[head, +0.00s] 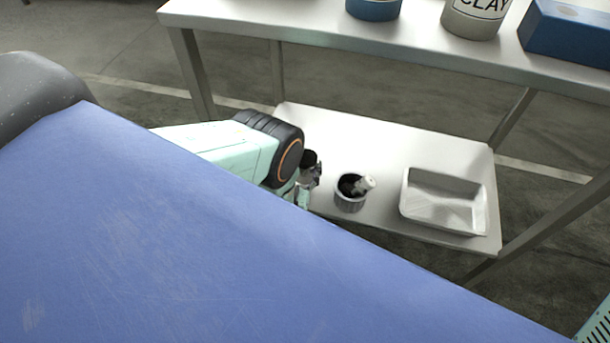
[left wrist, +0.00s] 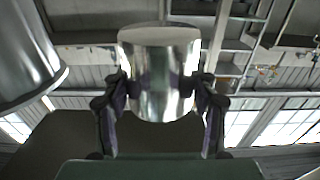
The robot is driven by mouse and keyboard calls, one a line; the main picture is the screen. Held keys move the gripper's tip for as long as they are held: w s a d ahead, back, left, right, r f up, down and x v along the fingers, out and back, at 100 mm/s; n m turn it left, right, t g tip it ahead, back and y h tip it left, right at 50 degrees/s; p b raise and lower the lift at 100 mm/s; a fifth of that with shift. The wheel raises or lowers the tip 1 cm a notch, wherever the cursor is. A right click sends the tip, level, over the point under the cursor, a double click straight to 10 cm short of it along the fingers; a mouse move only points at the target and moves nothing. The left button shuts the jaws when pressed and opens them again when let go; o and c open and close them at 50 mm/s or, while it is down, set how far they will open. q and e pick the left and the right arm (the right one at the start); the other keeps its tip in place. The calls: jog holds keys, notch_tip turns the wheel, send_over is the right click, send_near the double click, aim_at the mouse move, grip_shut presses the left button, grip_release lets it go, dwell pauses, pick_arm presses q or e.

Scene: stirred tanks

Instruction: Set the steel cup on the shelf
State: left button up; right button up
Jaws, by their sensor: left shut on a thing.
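The steel cup (left wrist: 158,75) is shiny and sits between the two fingers of my left gripper (left wrist: 160,98) in the left wrist view. The fingers press on its sides. In the head view my left gripper (head: 311,178) is over the left part of the pale lower shelf (head: 395,150), beyond the edge of the blue surface. A small dark round shape there may be the cup's mouth; most of the cup is hidden or too small. I cannot tell whether the cup touches the shelf. My right gripper is not in view.
A ribbed dark pot (head: 349,203) with a pale-ended object in it stands right of the gripper. A white tray (head: 420,213) lies farther right. The upper shelf (head: 290,25) holds several containers. A blue surface (head: 180,250) fills the foreground. The shelf's back middle is bare.

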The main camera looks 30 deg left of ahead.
aim_at(302, 182)
pick_arm(q)
notch_tip(302, 182, down, 4)
jog(key=shift+r+b, duration=0.2)
jog(key=shift+b, duration=0.9)
jog(key=shift+r, duration=0.1)
jog(key=o, duration=1.2)
